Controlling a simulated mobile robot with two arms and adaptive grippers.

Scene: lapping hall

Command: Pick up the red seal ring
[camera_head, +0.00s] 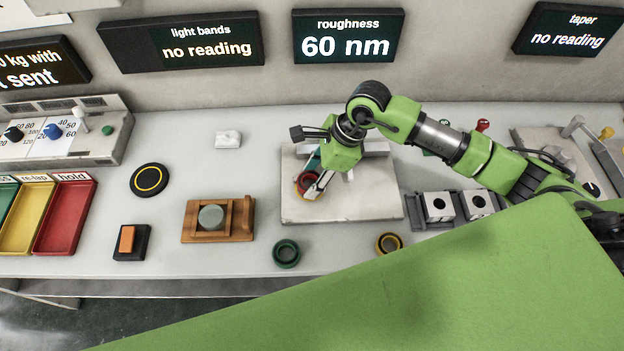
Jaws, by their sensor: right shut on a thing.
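The red seal ring (303,181) is at the middle of the bench, over the left part of a pale stone plate (370,205). My right gripper (316,187) reaches down from the right and is shut on the ring. Its fingers hide part of the ring. I cannot tell whether the ring still touches the plate. My left gripper is not in view.
A dark green ring (286,253) and a black and yellow ring (389,243) lie in front of the plate. A wooden fixture (247,218) stands to its left, and metal blocks (438,207) to its right. Yellow (26,222) and red (66,222) trays are far left.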

